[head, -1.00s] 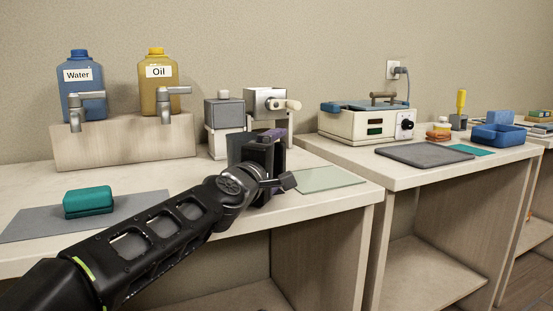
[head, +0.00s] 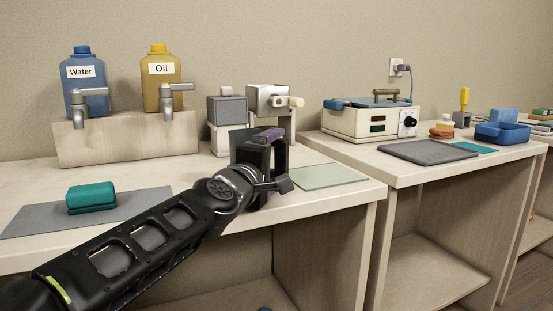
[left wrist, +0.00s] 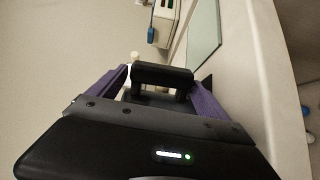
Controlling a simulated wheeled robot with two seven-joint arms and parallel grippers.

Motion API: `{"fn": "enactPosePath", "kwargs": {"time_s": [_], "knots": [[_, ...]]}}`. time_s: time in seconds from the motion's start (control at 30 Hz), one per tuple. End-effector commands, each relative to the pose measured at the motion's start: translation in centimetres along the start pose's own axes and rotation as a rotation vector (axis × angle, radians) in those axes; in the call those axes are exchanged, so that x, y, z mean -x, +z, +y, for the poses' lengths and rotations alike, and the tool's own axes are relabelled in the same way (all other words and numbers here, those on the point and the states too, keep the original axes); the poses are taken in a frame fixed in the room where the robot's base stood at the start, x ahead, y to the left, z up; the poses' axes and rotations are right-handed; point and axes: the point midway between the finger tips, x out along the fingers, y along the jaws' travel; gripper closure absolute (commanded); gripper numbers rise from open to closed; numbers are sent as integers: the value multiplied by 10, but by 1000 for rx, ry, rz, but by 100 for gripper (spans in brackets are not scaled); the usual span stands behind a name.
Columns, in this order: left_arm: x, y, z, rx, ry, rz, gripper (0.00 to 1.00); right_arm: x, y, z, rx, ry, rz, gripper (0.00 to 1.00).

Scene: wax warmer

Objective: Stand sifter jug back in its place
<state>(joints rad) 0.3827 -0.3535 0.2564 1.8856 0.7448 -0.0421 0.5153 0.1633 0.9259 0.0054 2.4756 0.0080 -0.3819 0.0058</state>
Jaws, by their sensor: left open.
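I cannot make out with certainty which thing is the sifter jug. A grey block-shaped vessel with a small top knob (head: 227,110) stands on a white stand at the back of the left table. A white box with a cream crank handle (head: 268,100) stands beside it. My left gripper (head: 270,140) is open in front of these, above the table. In the left wrist view, its purple fingers stand apart on either side of a black bracket-like part (left wrist: 163,74). I cannot tell whether that part belongs to the gripper. My right gripper is not in view.
Water (head: 82,85) and oil (head: 161,80) bottles with taps stand on a wooden block at left. A teal block (head: 91,197) lies on a grey mat. A pale glass plate (head: 328,176) lies right of my gripper. The warmer (head: 360,121) is on the right table.

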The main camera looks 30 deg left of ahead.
Motion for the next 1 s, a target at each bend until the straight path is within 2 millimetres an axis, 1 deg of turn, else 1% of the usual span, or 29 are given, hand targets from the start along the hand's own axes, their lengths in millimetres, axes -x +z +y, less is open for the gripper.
{"fn": "enactPosePath", "kwargs": {"time_s": [0.03, 1.0], "knots": [[2, 0, -4, 0, -8, -2, 0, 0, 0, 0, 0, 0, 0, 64], [41, 0, -4, 0, -6, 0, 0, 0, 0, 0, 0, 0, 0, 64]]}}
